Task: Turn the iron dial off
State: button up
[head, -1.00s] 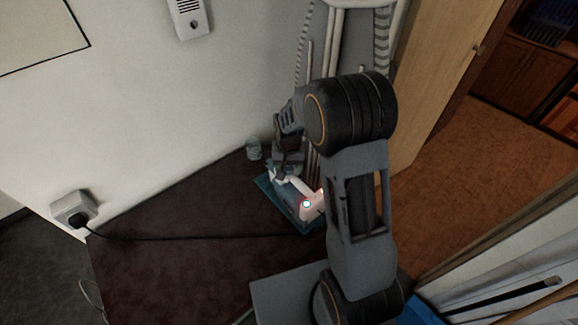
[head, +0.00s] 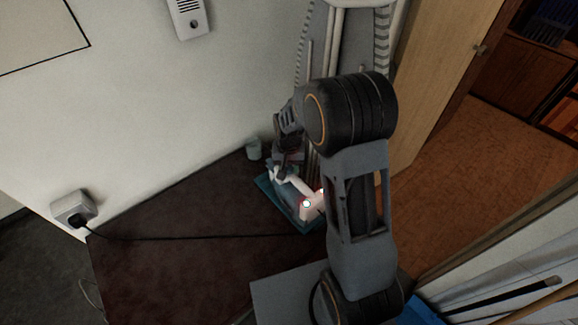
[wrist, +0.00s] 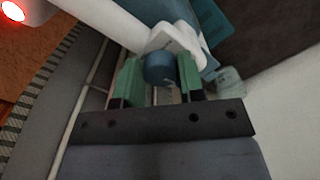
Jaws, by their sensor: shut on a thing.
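The white iron (head: 309,206) lies on a teal board (head: 268,188) on the dark table, partly hidden behind my arm. In the wrist view the white iron (wrist: 118,24) crosses the top, with a bright red light (wrist: 14,11) glowing at the upper left. The round dark blue iron dial (wrist: 160,68) sits between the green-padded fingers of my gripper (wrist: 160,78). The fingers are shut on it, one on each side. In the head view my gripper (head: 281,173) is at the iron's far-left end, small and partly hidden.
A small clear cup (head: 253,150) stands by the wall, close to my gripper. A black cord (head: 180,239) runs across the table to a wall socket (head: 74,208). The table (head: 160,215) is otherwise clear on the left.

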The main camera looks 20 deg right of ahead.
aim_at(289, 167)
jog(key=n+b, duration=0.1)
jog(key=n, duration=0.6)
jog(key=shift+d, duration=0.1)
jog(key=n+b, duration=0.1)
jog(key=n, duration=0.5)
jog(key=shift+w+d, duration=0.1)
jog(key=shift+w, duration=0.05)
jog(key=shift+n, duration=0.4)
jog(key=o, duration=0.9)
jog(key=shift+o, duration=0.2)
jog(key=shift+r, duration=0.1)
notch_tip(289, 167, up, 14)
jog(key=shift+f, duration=0.2)
